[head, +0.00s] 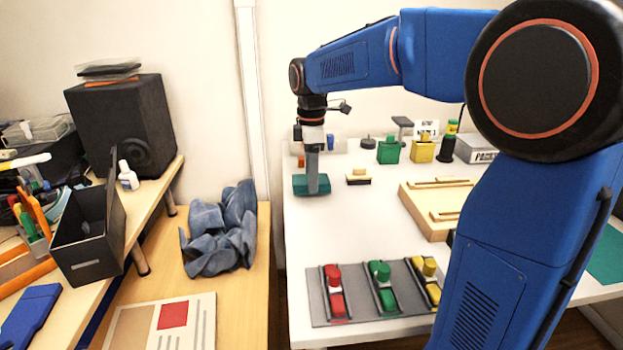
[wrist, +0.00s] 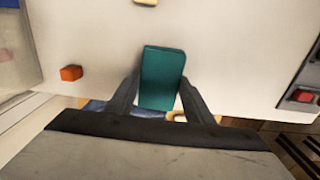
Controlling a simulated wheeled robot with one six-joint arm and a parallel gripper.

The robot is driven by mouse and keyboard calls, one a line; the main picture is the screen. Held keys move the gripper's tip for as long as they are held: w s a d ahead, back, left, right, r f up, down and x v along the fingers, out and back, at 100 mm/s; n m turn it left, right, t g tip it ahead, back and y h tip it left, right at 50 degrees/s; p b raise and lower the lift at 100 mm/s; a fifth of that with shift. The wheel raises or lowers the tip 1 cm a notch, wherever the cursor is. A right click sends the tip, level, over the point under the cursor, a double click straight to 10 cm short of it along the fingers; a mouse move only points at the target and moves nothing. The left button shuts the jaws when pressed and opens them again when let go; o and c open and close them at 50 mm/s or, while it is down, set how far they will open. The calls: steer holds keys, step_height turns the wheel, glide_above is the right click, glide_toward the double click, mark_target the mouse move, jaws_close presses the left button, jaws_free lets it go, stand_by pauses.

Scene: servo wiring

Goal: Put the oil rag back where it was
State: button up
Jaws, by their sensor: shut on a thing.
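My gripper (head: 313,176) points down over the left back part of the white table. It is shut on a teal block-shaped thing (head: 311,186), which looks plain and smooth. The teal thing also shows between the fingers in the wrist view (wrist: 162,78). It may be the oil rag folded up, but I cannot tell. I cannot tell whether it touches the table top. A crumpled blue cloth (head: 220,232) lies on the wooden bench to the left, apart from my gripper.
The white table (head: 330,235) has free room in front of my gripper. A small yellow-and-black thing (head: 358,177) stands just right of it. A grey rack (head: 318,300) with red, green and yellow pieces is near the front. A wooden tray (head: 430,215) stands right. A gap separates table and bench.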

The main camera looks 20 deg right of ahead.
steer(key=shift+f, duration=0.5)
steer(key=shift+f, duration=0.1)
steer(key=o, duration=1.1)
step_height(320, 180, up, 12)
